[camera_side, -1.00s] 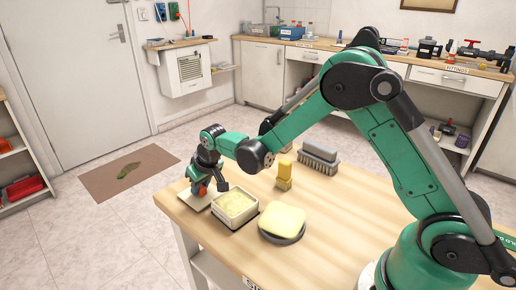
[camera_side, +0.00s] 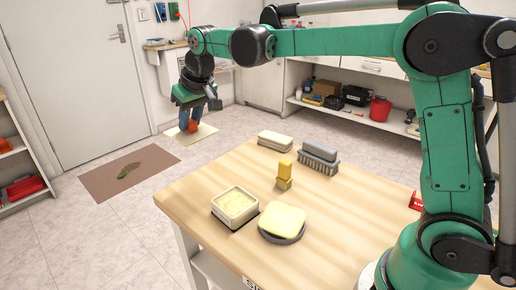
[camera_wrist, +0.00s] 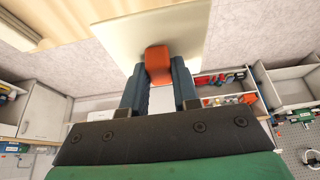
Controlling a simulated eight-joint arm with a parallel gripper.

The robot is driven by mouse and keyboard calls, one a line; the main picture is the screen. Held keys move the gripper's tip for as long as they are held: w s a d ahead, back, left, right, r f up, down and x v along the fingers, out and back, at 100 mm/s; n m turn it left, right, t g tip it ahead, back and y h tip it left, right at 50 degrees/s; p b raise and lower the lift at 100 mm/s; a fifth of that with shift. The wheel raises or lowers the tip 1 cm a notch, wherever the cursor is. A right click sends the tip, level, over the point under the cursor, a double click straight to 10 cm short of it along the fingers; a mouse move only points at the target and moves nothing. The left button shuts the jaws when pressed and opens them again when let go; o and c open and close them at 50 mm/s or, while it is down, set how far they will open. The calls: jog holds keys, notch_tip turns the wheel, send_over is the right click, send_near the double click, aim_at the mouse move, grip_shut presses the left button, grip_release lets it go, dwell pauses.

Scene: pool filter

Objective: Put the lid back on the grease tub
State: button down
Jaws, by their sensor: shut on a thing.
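The grease tub (camera_side: 235,203) stands open near the left corner of the table, with pale yellow grease showing inside. My gripper (camera_side: 189,122) is shut on the orange knob (camera_side: 193,126) of the square cream lid (camera_side: 205,132). In the side view, it holds the lid high, up and to the left of the tub. The wrist view shows the lid (camera_wrist: 140,35) beyond the fingers of my gripper (camera_wrist: 157,75), with its orange knob (camera_wrist: 157,62) between them. The tub does not show in the wrist view.
A yellow sponge (camera_side: 282,218) lies on a dark round dish (camera_side: 282,239) right of the tub. Behind stand a yellow block (camera_side: 284,172), a grey brush (camera_side: 318,157) and a cream block (camera_side: 275,139). The table's right side (camera_side: 360,200) is mostly clear.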

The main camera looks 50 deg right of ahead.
notch_tip(320, 180, up, 2)
jog(key=shift+r, duration=0.1)
jog(key=shift+s, duration=0.2)
jog(key=shift+m, duration=0.5)
jog(key=shift+s+d+f, duration=0.25)
jog(key=shift+s+f, duration=1.4)
jog(key=shift+f, duration=0.8)
jog(key=shift+s+d+f, duration=0.25)
jog(key=shift+s+f, duration=1.35)
jog(key=shift+f, duration=0.8)
jog(key=shift+s+d+f, duration=0.25)
jog(key=shift+s+f, duration=1.4)
jog(key=shift+f, duration=0.8)
jog(key=shift+f, duration=0.2)
jog(key=shift+c, duration=0.5)
grip_release()
jog(key=shift+r, duration=0.1)
